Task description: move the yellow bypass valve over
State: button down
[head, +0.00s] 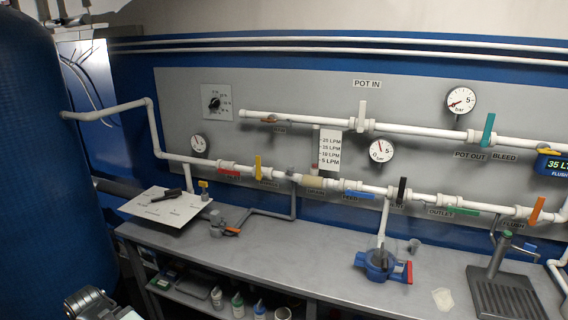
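The yellow bypass valve handle (258,167) is on the lower white pipe, left of centre in the head view. It stands nearly upright, crosswise to the pipe, above a partly hidden label. Nothing of mine touches it. A grey, metallic part of my arm shows at the bottom left corner, far below and left of the valve. No gripper fingers can be made out.
A red handle (229,172) and a blue handle (358,194) lie along the same pipe on either side. A black handle (402,190) stands upright. A grey bench (310,257) runs below, with a tilted white board (160,207) at its left. A large blue tank (50,170) fills the left.

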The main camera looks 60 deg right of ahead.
aim_at(258, 176)
jog(key=z, duration=0.25)
jog(key=i, duration=1)
jog(key=u, duration=0.05)
